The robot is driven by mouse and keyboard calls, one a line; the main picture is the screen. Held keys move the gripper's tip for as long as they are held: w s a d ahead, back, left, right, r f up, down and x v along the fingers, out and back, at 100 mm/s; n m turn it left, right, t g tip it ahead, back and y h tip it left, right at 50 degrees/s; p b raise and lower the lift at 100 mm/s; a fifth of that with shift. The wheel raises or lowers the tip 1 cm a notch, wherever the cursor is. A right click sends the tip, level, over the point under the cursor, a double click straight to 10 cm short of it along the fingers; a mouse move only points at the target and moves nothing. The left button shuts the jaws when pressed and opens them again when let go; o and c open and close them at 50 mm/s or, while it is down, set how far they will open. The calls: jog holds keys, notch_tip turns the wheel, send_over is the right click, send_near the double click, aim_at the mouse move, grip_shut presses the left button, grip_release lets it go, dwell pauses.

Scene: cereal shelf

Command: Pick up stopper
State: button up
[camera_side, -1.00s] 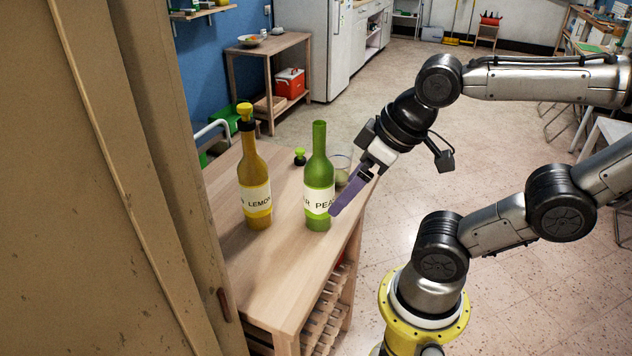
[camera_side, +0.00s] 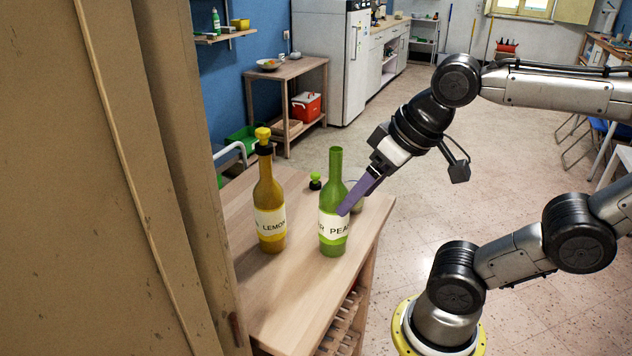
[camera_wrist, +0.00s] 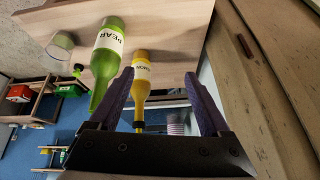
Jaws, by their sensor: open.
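A small stopper (camera_side: 315,181) with a green knob and a black lower part stands on the table behind the bottles. It also shows in the wrist view (camera_wrist: 77,70), left of the pear bottle. The open green pear bottle (camera_side: 332,190) stands upright. The yellow lemon bottle (camera_side: 268,205) stands to its left with a yellow-and-black stopper (camera_side: 263,138) in its neck. My gripper (camera_side: 343,211) has purple fingers and appears beside the pear bottle's right edge. In the wrist view my gripper (camera_wrist: 158,78) is open and empty, its fingers apart, with the lemon bottle between them in the picture.
A clear glass (camera_side: 357,196) stands behind the pear bottle, partly hidden by my fingers. The wooden table (camera_side: 290,300) is bare at its front. A tall tan cabinet panel (camera_side: 130,180) stands close on the left.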

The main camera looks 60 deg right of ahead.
jog(key=w+d+r+m+g+h, duration=0.1)
jog(key=w+d+r+m, duration=0.3)
jog(key=w, duration=0.4)
jog(key=w+d+r+m+g, duration=0.1)
jog(key=w+d+r+m, duration=0.1)
jog(key=w+d+r, duration=0.45)
jog(key=m+g+y, duration=0.1)
jog(key=m+g, duration=0.3)
jog(key=m, duration=0.4)
send_over(315, 174)
notch_tip(315, 174, down, 22)
jog(key=f, duration=0.1)
jog(key=shift+n, duration=0.3)
notch_tip(315, 174, down, 12)
jog(key=shift+d+f, duration=0.15)
